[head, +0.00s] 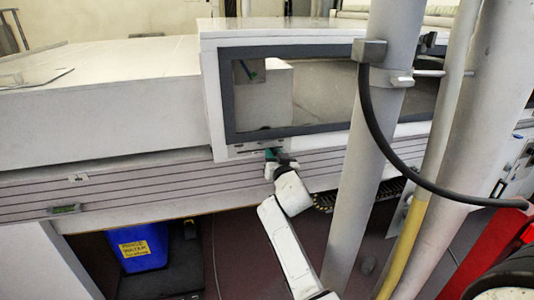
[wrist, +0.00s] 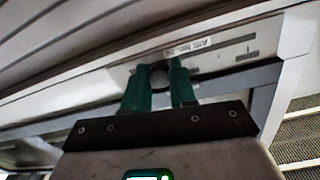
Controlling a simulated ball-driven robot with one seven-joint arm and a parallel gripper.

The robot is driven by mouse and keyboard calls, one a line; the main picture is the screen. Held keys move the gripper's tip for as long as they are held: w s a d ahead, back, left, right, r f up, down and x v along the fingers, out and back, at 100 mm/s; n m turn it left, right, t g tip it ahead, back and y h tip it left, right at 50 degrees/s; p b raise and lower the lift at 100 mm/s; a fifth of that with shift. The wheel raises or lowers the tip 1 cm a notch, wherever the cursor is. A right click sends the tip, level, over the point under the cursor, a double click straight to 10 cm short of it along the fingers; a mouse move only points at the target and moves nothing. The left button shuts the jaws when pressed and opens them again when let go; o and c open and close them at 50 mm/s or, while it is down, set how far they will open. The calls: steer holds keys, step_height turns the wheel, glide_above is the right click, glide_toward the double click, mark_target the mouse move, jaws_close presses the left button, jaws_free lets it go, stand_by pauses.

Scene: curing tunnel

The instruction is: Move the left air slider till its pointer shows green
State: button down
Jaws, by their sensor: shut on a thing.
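A dark round knob (wrist: 159,79) sits on a pale panel strip below the tunnel window. My gripper (wrist: 158,68) has its two green fingers on either side of the knob, shut on it. A small label beside it starts with "AIR NO."; its number is too blurred to read. I take the knob to be the air slider's. A narrow marked slot (wrist: 247,55) shows on the strip to its right. In the head view my gripper (head: 272,155) is at the strip under the window, and its fingers hide the knob there. No pointer or green zone can be made out.
The framed window (head: 228,100) is above my gripper. A thick grey post (head: 361,150) with a black hose (head: 370,120) stands close to its right. A yellow-ended pipe (head: 410,235) is farther right. A blue bin (head: 140,240) stands under the machine at lower left.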

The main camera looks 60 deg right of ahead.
steer(key=c, duration=0.9)
jaws_free()
steer(key=v, duration=1.1)
steer(key=s+a+f+n+g+y+p, duration=0.1)
steer(key=a+f+n+g+y+p, duration=0.2)
steer(key=a+f, duration=0.45)
steer(key=s+a+f+n+g+y+p, duration=0.15)
steer(key=a+f+y, duration=0.35)
steer(key=a, duration=0.5)
steer(key=s+a+f+n+g+y, duration=0.1)
steer(key=s+a+n+g+y, duration=0.1)
steer(key=s+a, duration=0.2)
steer(key=s+a+f+n+g+y+p, duration=0.1)
steer(key=s+a+n+g+y, duration=0.1)
steer(key=a, duration=0.4)
steer(key=s+a+f+n+g+y, duration=0.1)
steer(key=s+a+n+g, duration=0.1)
steer(key=s+a, duration=0.3)
steer(key=shift+s+a+f+n+y+p, duration=0.15)
steer(key=shift+s+a+n+y+p, duration=0.05)
steer(key=shift+s+n, duration=0.2)
steer(key=shift+s+a+f+n+y+p, duration=0.15)
steer(key=shift+s+a+n+y, duration=0.1)
steer(key=shift+s, duration=0.15)
